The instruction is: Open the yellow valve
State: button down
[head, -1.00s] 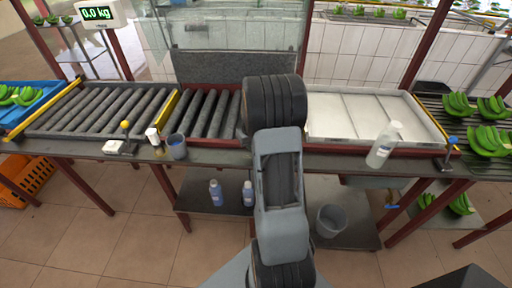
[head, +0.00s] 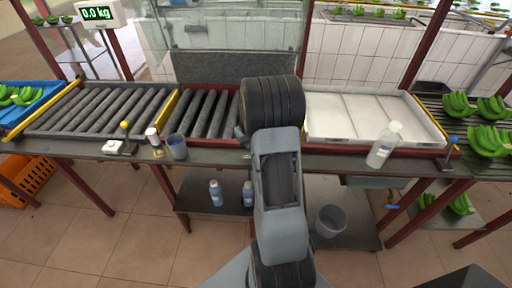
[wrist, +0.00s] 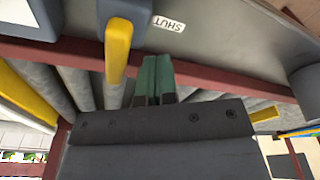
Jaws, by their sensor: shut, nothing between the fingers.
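The yellow valve handle (wrist: 118,50) shows in the wrist view, left of the fingers. It is a straight bar reaching down the picture from a blue-grey hub (wrist: 108,14). An upside-down "SHUT" label (wrist: 168,23) is on the grey surface to the right of the hub. My gripper (wrist: 153,76) has its green fingers together with nothing between them. It is just right of the handle, with a narrow gap in the picture; I cannot tell if they touch in depth. In the head view my arm hides the valve, and a small dark green-grey part shows left of the arm.
Roller conveyors (head: 100,108) with yellow dividers lie behind the bench edge. A grey cup (head: 177,147) and a small white-capped bottle (head: 152,137) stand to the left. A white bottle (head: 384,145) and a blue-knobbed lever (head: 453,141) stand to the right.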

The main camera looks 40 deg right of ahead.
notch_tip(320, 180, up, 9)
jog(key=p, duration=0.5)
jog(key=shift+p, duration=0.4)
jog(key=s+a+r+n+t, duration=0.1)
jog(key=s+a+r, duration=0.6)
jog(key=a, duration=0.4)
jog(key=s+a+r+n+t, duration=0.1)
jog(key=s+a+r, duration=0.6)
jog(key=a, duration=0.5)
jog(key=shift+s+a+n+t, duration=0.2)
jog(key=shift+s+n+t, duration=0.2)
jog(key=shift+s, duration=0.75)
jog(key=shift+d, duration=0.1)
